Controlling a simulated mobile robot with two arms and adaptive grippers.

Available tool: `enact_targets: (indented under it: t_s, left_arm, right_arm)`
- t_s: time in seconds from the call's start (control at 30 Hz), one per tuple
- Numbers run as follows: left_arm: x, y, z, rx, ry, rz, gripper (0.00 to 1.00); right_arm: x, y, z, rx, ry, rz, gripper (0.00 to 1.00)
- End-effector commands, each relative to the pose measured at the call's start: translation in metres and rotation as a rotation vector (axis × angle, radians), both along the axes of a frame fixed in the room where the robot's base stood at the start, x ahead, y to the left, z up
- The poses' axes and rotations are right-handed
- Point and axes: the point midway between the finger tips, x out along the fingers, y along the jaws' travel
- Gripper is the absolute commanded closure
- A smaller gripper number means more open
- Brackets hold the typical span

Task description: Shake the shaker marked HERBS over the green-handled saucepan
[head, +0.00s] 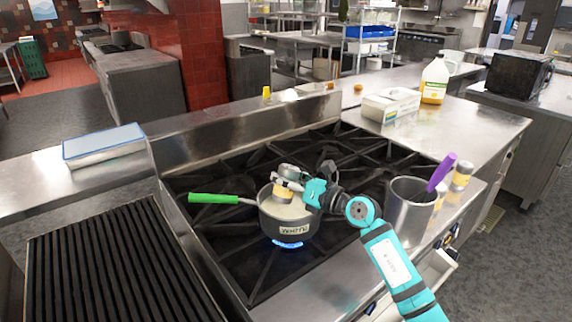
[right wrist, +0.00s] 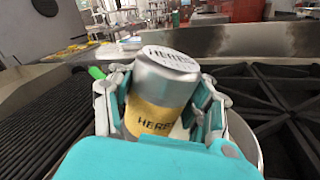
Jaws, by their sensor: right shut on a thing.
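The green-handled saucepan (head: 288,222) stands on the stove over a lit blue flame, its green handle (head: 213,198) pointing left. My right gripper (head: 288,181) is shut on the HERBS shaker (head: 284,193) and holds it over the pan's opening. In the right wrist view the HERBS shaker (right wrist: 162,88) shows a silver top and a yellow label, both marked HERBS, between the two fingers. It looks slightly tilted there. The pan's rim (right wrist: 245,140) shows behind the gripper. My left gripper is not in view.
A metal canister (head: 408,212) with a purple-handled tool (head: 440,172) stands right of my right arm, beside another shaker (head: 461,176). A ridged grill (head: 105,265) lies at the left. A white box (head: 390,104) and yellow jug (head: 434,82) stand on the back right counter.

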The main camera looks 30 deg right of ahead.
Motion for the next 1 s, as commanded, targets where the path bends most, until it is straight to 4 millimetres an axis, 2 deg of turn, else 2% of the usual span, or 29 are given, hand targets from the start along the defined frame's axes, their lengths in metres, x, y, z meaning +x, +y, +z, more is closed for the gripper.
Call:
enact_targets:
  t_s: [0.03, 0.2, 0.7, 1.0]
  left_arm:
    - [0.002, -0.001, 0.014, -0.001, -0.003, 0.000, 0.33]
    - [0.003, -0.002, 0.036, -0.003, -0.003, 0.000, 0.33]
    - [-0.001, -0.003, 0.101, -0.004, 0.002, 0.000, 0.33]
    - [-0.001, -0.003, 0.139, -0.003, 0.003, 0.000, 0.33]
  right_arm:
    - [-0.001, 0.002, 0.005, 0.064, 0.022, -0.001, 1.00]
    - [-0.003, 0.009, 0.002, 0.295, 0.099, -0.001, 1.00]
    - [-0.006, 0.018, 0.019, 0.845, 0.289, 0.001, 1.00]
    - [-0.006, 0.018, 0.026, 1.071, 0.370, 0.000, 1.00]
